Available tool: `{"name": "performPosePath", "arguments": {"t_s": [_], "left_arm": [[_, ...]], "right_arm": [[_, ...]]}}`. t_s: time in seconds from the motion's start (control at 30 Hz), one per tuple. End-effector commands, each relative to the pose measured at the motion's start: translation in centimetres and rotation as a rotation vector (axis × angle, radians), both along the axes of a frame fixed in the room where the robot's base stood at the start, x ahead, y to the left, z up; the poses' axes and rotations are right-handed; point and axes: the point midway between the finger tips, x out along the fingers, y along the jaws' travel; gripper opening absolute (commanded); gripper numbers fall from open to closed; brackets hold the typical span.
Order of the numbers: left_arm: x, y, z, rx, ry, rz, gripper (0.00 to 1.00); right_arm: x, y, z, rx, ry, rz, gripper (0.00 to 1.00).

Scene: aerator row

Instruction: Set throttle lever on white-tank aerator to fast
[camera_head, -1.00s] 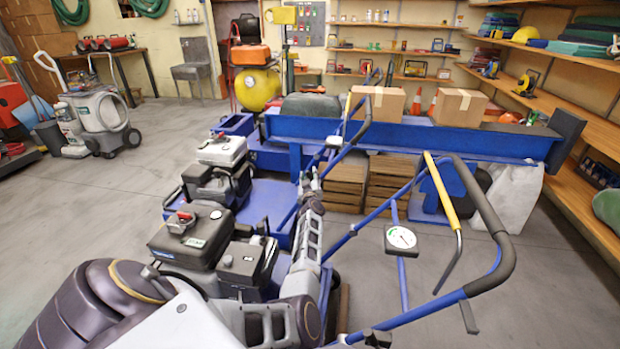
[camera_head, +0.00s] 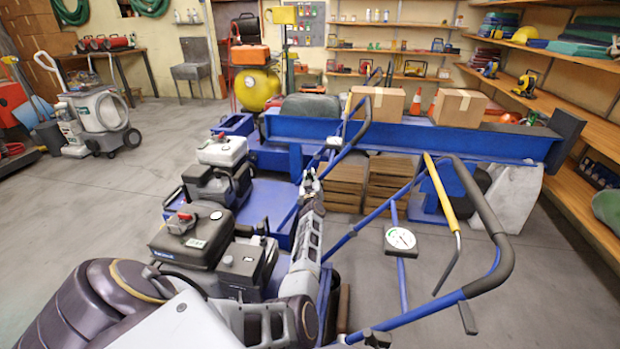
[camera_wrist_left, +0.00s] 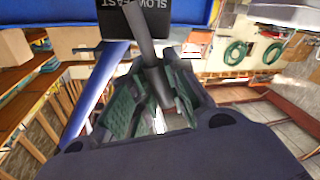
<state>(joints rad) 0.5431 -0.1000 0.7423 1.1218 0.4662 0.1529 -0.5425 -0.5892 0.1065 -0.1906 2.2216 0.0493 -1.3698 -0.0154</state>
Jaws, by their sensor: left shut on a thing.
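The white-tank aerator (camera_head: 222,151) stands in the middle of the head view, behind a black-tank one (camera_head: 190,235). Its blue handle rises to the right, with a small throttle box (camera_head: 334,141) on it. My left gripper (camera_head: 309,176) is by this handle, just below the box, small in the head view. In the left wrist view, the gripper's green-padded fingers (camera_wrist_left: 150,105) are shut on the grey throttle lever (camera_wrist_left: 143,40). The lever crosses a black plate (camera_wrist_left: 112,22) lettered SLOW and FAST. Its exact setting is hard to tell. My right gripper is out of view.
The near aerator's blue handle with a black grip (camera_head: 488,215), yellow lever (camera_head: 441,192) and round gauge (camera_head: 400,240) stands at right. A blue bench (camera_head: 430,137) bears cardboard boxes (camera_head: 377,103). Wooden crates (camera_head: 343,187) sit below. Floor at left is open.

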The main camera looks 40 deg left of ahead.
Motion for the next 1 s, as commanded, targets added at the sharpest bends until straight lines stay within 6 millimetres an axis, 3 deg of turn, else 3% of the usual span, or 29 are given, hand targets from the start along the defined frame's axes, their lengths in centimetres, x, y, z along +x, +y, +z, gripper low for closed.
{"name": "performPosePath", "arguments": {"t_s": [0.5, 1.0], "left_arm": [[1.1, -2.0, 0.4, 0.342, 0.189, -0.001, 0.0], [2.0, -3.7, -0.2, 0.628, 0.348, -0.001, 0.0]], "right_arm": [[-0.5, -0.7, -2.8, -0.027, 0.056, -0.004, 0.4], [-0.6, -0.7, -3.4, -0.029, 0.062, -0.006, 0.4]]}}
